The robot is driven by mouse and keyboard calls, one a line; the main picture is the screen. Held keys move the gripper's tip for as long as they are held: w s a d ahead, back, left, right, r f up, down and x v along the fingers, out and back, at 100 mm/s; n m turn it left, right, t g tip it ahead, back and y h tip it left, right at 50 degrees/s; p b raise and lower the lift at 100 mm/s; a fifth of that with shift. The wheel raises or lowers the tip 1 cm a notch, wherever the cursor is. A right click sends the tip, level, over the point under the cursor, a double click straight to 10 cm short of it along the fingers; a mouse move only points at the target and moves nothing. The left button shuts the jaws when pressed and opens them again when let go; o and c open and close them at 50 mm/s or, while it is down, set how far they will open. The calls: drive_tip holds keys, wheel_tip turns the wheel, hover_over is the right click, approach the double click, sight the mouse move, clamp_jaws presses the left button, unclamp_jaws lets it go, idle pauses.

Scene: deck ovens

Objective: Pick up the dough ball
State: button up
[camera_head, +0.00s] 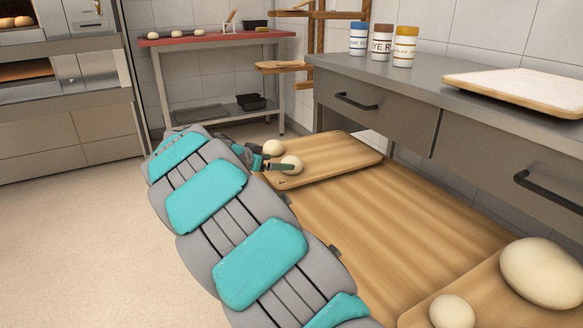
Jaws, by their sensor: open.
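Two pale dough balls lie at the left end of a wooden board (335,152) at the far end of the wooden worktop. The nearer dough ball (293,161) has a teal-padded finger of my gripper (274,158) across its front left side. I cannot tell whether the finger touches it. The other dough ball (272,147) sits just behind and left, close to the gripper's other side. My gripper is open, and its far finger is mostly hidden. My arm reaches in from the bottom and covers the left edge of the worktop.
A bigger dough piece (543,272) and a smaller ball (452,312) lie on a near board at the lower right. The worktop (390,225) between the boards is clear. A grey counter with drawers (375,108) overhangs the right side. Jars (381,43) stand on it.

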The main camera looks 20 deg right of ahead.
sight(287, 162)
drive_tip(key=shift+s+d+x, duration=0.1)
drive_tip(key=shift+s+x, duration=0.05)
drive_tip(key=shift+x, duration=1.6)
drive_tip(key=shift+s+d+x, duration=0.1)
drive_tip(key=shift+s+x, duration=0.1)
drive_tip(key=shift+x, duration=1.6)
drive_tip(key=shift+r, duration=0.1)
drive_tip(key=c, duration=1.2)
